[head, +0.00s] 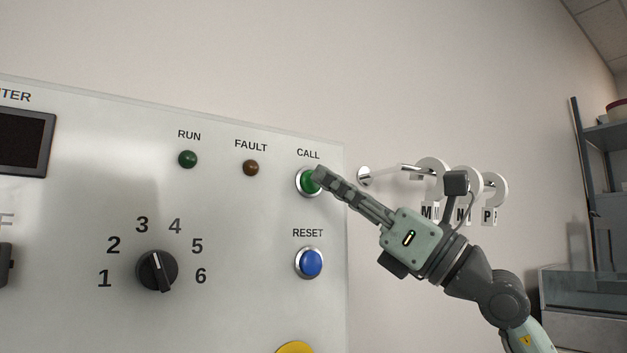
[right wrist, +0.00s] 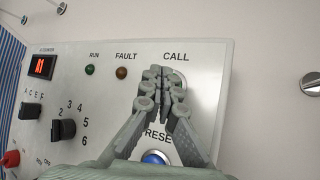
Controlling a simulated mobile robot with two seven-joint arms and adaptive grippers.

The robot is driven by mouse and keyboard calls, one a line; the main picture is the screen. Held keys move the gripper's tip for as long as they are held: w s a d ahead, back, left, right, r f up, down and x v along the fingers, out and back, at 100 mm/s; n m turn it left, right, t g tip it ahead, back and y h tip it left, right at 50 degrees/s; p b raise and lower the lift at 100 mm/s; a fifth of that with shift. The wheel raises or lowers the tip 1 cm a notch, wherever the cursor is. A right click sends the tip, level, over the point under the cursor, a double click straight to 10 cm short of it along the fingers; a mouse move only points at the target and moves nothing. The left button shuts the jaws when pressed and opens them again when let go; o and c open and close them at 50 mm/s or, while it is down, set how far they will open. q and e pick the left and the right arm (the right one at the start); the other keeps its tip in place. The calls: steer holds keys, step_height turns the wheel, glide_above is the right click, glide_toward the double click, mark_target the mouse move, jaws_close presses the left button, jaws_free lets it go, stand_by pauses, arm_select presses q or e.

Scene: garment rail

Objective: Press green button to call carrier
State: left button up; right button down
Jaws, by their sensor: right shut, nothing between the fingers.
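The green button (head: 308,182), in a silver ring under the label CALL, is on the right part of the pale control panel (head: 230,250). My right gripper (head: 320,176) is shut and empty. Its fingertips overlap the right side of the green button in the head view; I cannot tell whether they touch it. In the right wrist view the shut fingers (right wrist: 161,75) lie just below the CALL label and hide the green button. My left gripper is not in view.
Below CALL is the blue RESET button (head: 311,263). RUN (head: 188,159) and FAULT (head: 250,168) lamps and a rotary knob (head: 157,271) are to the left. A yellow part (head: 296,348) shows at the bottom edge. A rail (head: 395,170) with lettered rings is right of the panel, behind my right arm.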

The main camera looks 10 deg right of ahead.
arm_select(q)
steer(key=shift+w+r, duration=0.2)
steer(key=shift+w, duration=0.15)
arm_select(e)
steer(key=shift+w, duration=0.2)
steer(key=shift+w+a, duration=0.1)
